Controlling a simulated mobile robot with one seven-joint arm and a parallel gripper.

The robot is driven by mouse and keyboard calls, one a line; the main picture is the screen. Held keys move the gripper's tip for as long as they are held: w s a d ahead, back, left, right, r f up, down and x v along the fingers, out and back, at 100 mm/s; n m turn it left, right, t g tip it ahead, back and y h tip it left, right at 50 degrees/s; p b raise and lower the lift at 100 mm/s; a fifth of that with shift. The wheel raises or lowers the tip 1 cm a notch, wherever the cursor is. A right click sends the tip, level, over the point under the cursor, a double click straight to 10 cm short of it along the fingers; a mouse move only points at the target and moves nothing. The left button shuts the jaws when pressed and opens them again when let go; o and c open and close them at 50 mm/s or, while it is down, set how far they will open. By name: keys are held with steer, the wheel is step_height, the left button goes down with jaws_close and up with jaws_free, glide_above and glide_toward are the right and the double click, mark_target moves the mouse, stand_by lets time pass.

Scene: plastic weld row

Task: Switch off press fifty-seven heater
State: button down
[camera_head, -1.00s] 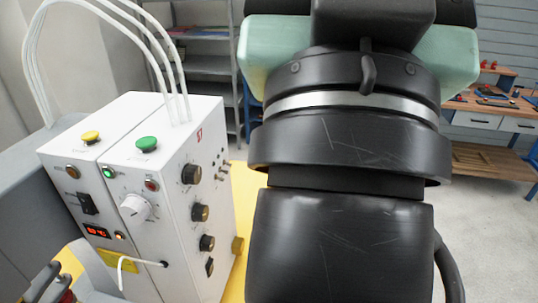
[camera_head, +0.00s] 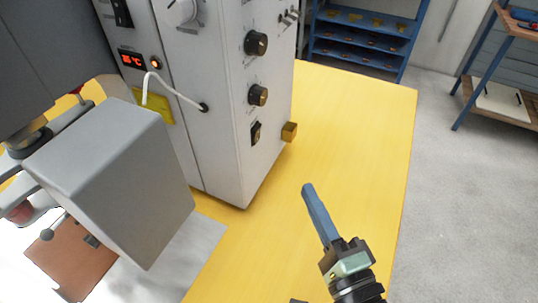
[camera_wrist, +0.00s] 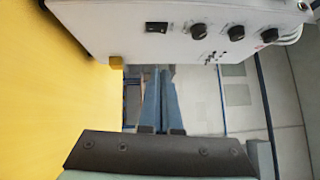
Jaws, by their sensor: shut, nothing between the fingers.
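The white press control box (camera_head: 215,110) stands on the yellow table. A black rocker switch (camera_head: 256,132) is low on its right face, below two knobs; the switch also shows in the wrist view (camera_wrist: 157,27). Another black rocker (camera_head: 122,12) is on the front face, above a red lit display (camera_head: 131,60) with an orange lamp beside it. The labels are too small to read, so I cannot tell which switch is the heater's. My gripper (camera_head: 308,187), with blue fingers, is shut and empty, apart from the box at its right. The fingers also show in the wrist view (camera_wrist: 160,75).
A brass-coloured block (camera_head: 289,131) sticks out near the lower rocker. A grey machine block (camera_head: 115,180) stands front left of the box. The yellow table (camera_head: 355,120) is clear right of the box. A blue shelf (camera_head: 362,35) stands behind.

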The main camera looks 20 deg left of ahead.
steer(key=shift+s+f, duration=0.1)
steer(key=shift+s, duration=0.05)
steer(key=p, duration=0.2)
glide_toward(259, 130)
steer(key=w+d+x, duration=0.1)
steer(key=x, duration=0.5)
steer(key=shift+s+a+f, duration=0.2)
steer(key=shift+s+a, duration=0.05)
steer(key=shift+a, duration=0.2)
steer(key=shift+a+r, duration=0.2)
steer(key=shift+a, duration=0.1)
